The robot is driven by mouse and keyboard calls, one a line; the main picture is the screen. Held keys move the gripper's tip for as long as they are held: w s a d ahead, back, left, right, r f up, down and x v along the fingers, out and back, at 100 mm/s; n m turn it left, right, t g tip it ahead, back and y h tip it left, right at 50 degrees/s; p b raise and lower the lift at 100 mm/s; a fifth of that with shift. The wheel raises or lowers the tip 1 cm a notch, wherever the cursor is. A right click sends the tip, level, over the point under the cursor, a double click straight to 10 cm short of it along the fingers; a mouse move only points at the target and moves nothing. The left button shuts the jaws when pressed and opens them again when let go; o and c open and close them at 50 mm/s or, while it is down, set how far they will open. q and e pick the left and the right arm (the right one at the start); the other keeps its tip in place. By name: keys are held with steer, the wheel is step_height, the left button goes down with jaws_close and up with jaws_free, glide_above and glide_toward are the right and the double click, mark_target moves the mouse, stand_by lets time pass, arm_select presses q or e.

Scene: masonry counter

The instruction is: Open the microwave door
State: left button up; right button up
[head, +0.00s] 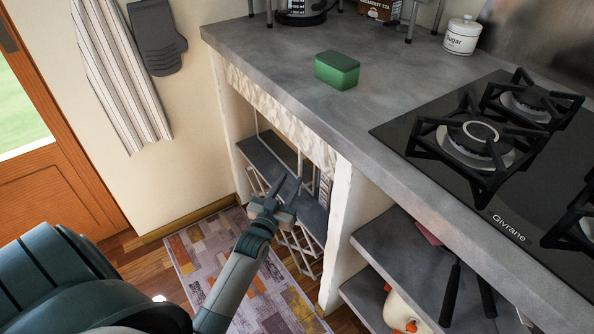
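No microwave shows clearly. In the open bay under the counter, a light upright panel with dark marks (325,190) is partly hidden behind the bay's front post; I cannot tell if it is part of the microwave, nor how its door stands. My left gripper (288,184) is in front of this bay, below the counter edge. Its two fingers point up and away from me and look apart, with nothing seen between them. I cannot tell whether it touches anything. My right gripper is out of view.
The grey counter (270,50) overhangs the bay. It bears a green box (337,70), a sugar jar (462,36) and a gas hob (480,150). A white post (340,235) parts the bay from shelves (400,250) on the right. A patterned rug (205,262) lies on the floor.

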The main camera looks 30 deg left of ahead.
mark_target(299, 165)
arm_select(q)
steer(key=w, duration=0.3)
steer(key=w+a, duration=0.1)
steer(key=w, duration=0.2)
steer(key=shift+w+a+b, duration=0.15)
steer(key=shift+w+b, duration=0.05)
steer(key=shift+b, duration=0.15)
jaws_close()
